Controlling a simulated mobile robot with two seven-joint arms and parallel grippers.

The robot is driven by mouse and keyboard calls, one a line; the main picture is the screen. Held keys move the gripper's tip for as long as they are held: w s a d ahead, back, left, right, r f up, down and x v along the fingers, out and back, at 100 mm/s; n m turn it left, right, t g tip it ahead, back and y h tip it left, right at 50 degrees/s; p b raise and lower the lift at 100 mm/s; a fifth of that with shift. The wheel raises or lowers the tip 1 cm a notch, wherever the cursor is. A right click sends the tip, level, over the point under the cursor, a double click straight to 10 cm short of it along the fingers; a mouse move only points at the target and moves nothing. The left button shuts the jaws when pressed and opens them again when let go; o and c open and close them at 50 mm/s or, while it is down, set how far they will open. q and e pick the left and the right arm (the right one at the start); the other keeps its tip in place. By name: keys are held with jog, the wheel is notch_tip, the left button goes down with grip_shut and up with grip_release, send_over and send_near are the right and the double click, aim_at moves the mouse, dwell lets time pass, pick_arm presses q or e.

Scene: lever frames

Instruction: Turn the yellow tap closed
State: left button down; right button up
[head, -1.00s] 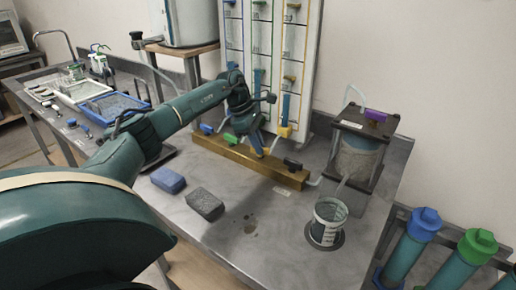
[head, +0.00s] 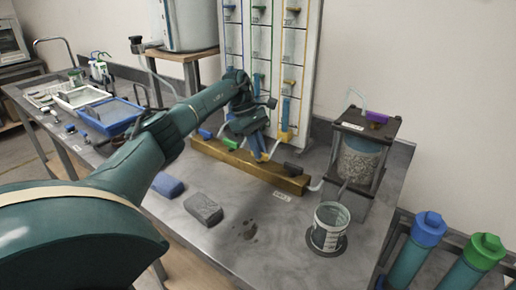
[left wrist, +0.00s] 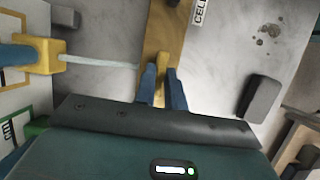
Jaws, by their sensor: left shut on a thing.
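The yellow tap (head: 265,157) sits on the brass-coloured bar (head: 291,183) on the metal bench. In the left wrist view, its yellow handle (left wrist: 162,90) lies between the two blue fingers of my left gripper (left wrist: 162,95), roughly in line with the bar (left wrist: 165,38). My left gripper (head: 259,152) is shut on this handle, seen from above and behind in the head view. The fingers hide part of the tap. My right gripper is not in view.
Blue (head: 206,134) and green (head: 231,144) taps are left of the gripper, and a black lever (head: 293,168) is right. Two blocks, blue (head: 168,184) and grey (head: 203,209), lie in front.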

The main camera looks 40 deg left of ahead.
pick_arm(q)
jog(key=c, duration=1.5)
grip_release()
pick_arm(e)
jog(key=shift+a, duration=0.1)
pick_arm(q)
jog(key=shift+o, duration=0.2)
jog(key=p+v, duration=0.5)
jog(key=v, duration=0.8)
jog(key=shift+r, duration=0.15)
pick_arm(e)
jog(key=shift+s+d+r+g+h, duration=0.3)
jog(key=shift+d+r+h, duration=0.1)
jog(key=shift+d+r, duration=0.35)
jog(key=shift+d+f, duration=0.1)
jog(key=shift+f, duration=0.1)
pick_arm(q)
jog(key=shift+s, duration=0.1)
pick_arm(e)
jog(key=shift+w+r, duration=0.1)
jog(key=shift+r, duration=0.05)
